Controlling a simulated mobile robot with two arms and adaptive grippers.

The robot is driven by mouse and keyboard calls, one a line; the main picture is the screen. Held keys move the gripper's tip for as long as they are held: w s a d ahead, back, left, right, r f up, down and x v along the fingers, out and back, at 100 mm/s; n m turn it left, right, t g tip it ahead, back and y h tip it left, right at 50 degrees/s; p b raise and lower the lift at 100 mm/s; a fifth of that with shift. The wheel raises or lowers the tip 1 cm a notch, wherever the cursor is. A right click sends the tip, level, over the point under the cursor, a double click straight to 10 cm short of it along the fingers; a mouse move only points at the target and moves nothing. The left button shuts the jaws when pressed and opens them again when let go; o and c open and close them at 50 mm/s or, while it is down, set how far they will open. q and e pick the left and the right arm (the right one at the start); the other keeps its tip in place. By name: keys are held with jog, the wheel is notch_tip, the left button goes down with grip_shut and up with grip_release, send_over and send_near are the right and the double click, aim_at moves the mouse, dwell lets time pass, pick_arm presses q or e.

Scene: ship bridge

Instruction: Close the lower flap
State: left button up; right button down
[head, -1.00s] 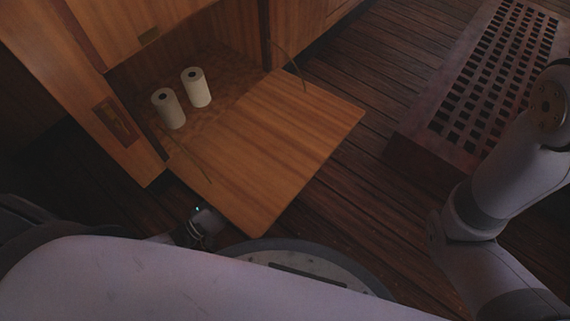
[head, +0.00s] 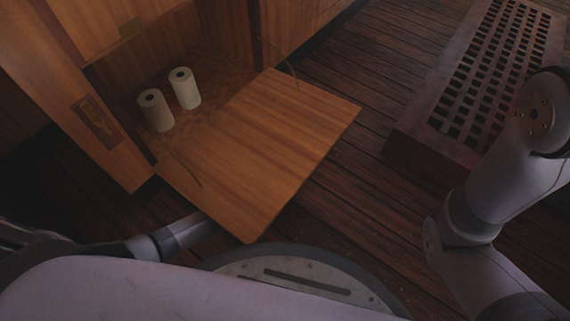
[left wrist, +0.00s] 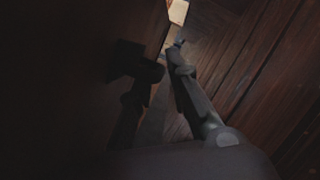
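The lower flap (head: 262,150) is a wooden panel folded down and lying open in front of the cabinet (head: 143,52). Thin stays (head: 182,165) show at its sides. My left arm reaches to the flap's near left edge, and its gripper is hidden beneath the flap in the head view. In the left wrist view my left gripper (left wrist: 154,56) has its fingers apart with nothing visible between them. A dark surface, perhaps the flap's underside, fills the left of that view. My right gripper is out of view; only its arm shows at the right.
Two white paper rolls (head: 156,110) (head: 185,88) stand inside the cabinet behind the flap. A raised wooden grating (head: 405,148) lies on the right. Plank floor (head: 345,190) is clear between the flap and the grating.

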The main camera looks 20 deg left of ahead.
pick_arm(q)
jog(key=shift+w+d+r, duration=0.1)
jog(key=shift+w+d, duration=0.1)
jog(key=shift+w, duration=0.05)
jog(key=shift+c, duration=0.2)
grip_shut()
dwell(0.5)
